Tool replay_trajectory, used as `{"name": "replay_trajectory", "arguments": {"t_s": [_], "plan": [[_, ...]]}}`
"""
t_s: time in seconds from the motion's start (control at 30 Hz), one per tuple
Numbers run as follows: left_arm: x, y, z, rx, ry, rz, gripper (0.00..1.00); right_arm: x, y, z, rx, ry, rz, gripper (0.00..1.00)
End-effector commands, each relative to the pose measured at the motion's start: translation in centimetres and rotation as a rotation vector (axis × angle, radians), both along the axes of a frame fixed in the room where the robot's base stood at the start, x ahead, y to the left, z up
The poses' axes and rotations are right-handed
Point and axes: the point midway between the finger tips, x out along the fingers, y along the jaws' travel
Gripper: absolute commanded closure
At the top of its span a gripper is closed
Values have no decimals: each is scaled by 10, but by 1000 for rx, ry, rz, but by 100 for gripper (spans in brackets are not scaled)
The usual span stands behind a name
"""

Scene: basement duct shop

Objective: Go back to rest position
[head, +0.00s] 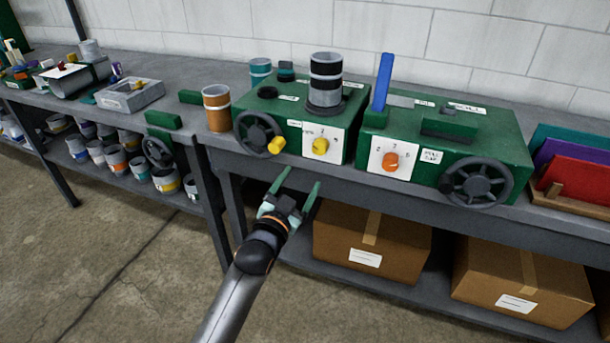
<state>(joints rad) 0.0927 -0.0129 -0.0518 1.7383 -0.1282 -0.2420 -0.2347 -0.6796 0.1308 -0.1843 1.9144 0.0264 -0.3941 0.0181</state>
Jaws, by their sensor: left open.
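My left gripper (294,194) is in the head view, low and near the middle, in front of the grey bench's front edge. Its two green fingers are spread apart with nothing between them. It is apart from the green machines on the bench. My right gripper is not in view.
Two green machines with handwheels (260,134) and dials stand on the grey bench (290,175). An orange can (216,107) stands left of them. Cardboard boxes (370,240) sit on the lower shelf. Coloured folders (570,165) stand at the right. The floor at left is clear.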

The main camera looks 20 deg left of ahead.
Motion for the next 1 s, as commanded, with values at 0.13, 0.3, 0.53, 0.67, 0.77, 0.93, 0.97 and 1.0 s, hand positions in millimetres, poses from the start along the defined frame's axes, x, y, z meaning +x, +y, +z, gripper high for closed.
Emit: {"name": "replay_trajectory", "arguments": {"t_s": [0.13,0.3,0.53,0.67,0.77,0.93,0.97,1.0], "plan": [[0,0,-1,0,2,0,21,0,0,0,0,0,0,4],[-25,-3,-36,-26,91,-14,21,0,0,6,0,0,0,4],[-134,-18,-143,-137,408,-55,21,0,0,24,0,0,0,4],[-207,-28,-188,-208,586,-66,21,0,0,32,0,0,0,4],[-253,-34,-208,-252,689,-66,21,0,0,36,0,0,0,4],[-296,-39,-223,-294,784,-65,21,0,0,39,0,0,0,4],[-299,-40,-224,-297,790,-65,21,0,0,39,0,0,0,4],[-301,-40,-225,-298,795,-64,21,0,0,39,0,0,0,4]]}}
